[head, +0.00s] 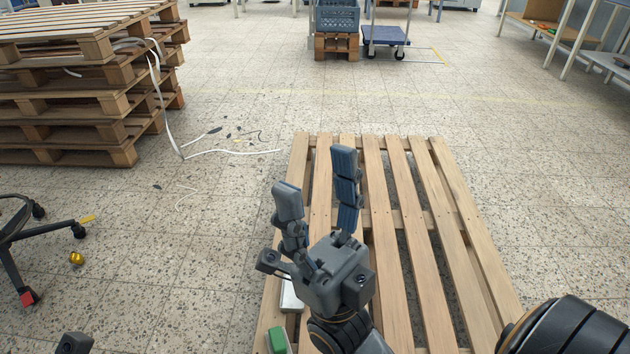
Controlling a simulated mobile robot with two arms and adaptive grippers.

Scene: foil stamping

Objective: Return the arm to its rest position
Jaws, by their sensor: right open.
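My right gripper (315,178) is in the middle of the head view, above the wooden pallet (445,215). Its two fingers point up and away from me and stand apart, with nothing between them. My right arm comes in from the lower right. A small dark grey part at the bottom left edge looks like a piece of my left gripper (75,343); its fingers are out of the picture. A pale flat item (291,298) shows beside the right gripper's base, partly hidden by it. A green item (277,341) lies just nearer, cut by the bottom edge.
A stack of pallets (75,105) with loose white strapping (165,115) stands at the upper left. A black chair base (45,232) and a small golden ball (76,258) are at the left. A blue crate (337,17) and a trolley (385,36) are far back. Open tiled floor surrounds the pallet.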

